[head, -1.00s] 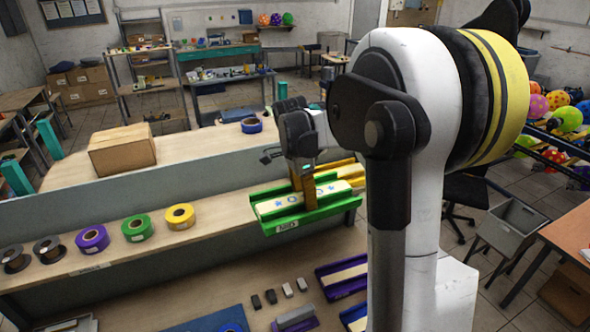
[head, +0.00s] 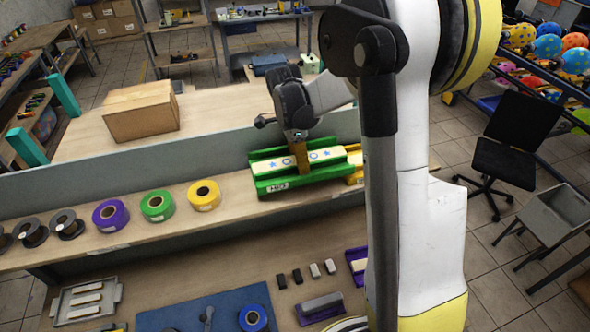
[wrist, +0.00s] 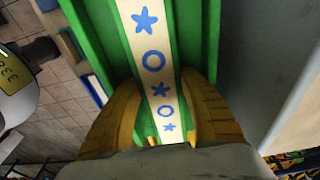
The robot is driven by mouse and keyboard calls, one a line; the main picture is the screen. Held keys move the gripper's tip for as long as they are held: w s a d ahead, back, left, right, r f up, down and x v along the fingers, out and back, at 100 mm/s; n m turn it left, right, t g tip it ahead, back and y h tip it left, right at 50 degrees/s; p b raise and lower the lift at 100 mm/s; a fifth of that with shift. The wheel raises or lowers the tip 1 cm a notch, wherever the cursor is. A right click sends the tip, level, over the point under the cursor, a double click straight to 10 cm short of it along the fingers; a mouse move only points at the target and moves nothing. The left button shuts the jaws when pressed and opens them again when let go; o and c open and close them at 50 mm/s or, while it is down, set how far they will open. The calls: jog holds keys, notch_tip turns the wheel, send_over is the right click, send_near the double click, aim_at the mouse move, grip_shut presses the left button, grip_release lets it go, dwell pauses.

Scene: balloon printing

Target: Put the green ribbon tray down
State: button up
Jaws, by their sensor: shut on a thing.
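The green ribbon tray (head: 290,184) holds a white ribbon strip with blue stars and rings. It is at the right part of the raised shelf (head: 240,205), close to the grey divider. I cannot tell whether it touches the shelf. My gripper (head: 300,157) is shut on the tray from above. In the wrist view my yellow fingers (wrist: 160,118) are on both sides of the tray's middle strip, and the tray's green side (wrist: 98,35) runs away from them. A yellow tray (head: 354,160) is beside it on the right, partly hidden by my arm.
Yellow (head: 204,195), green (head: 157,206) and purple (head: 110,215) ribbon rolls and dark spools (head: 67,224) line the shelf to the left. A cardboard box (head: 141,110) stands behind the divider (head: 190,160). A purple tray (head: 320,308) lies on the lower bench.

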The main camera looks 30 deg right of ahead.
aim_at(293, 174)
jog(key=shift+w+a+f, duration=0.15)
jog(key=shift+a+f, duration=0.15)
jog(key=shift+a, duration=0.2)
jog(key=shift+w+a+f, duration=0.1)
jog(key=shift+a+f, duration=0.15)
jog(key=shift+a, duration=0.2)
jog(key=shift+a+f, duration=0.1)
jog(key=shift+f, duration=0.2)
notch_tip(293, 174, down, 4)
jog(key=shift+w+r+p, duration=0.1)
jog(key=shift+r+p, duration=0.1)
jog(key=shift+p, duration=0.4)
jog(key=shift+f+b, duration=0.2)
jog(key=shift+b, duration=0.1)
jog(key=o, duration=1.4)
jog(key=shift+c, duration=0.2)
jog(key=shift+r, duration=0.1)
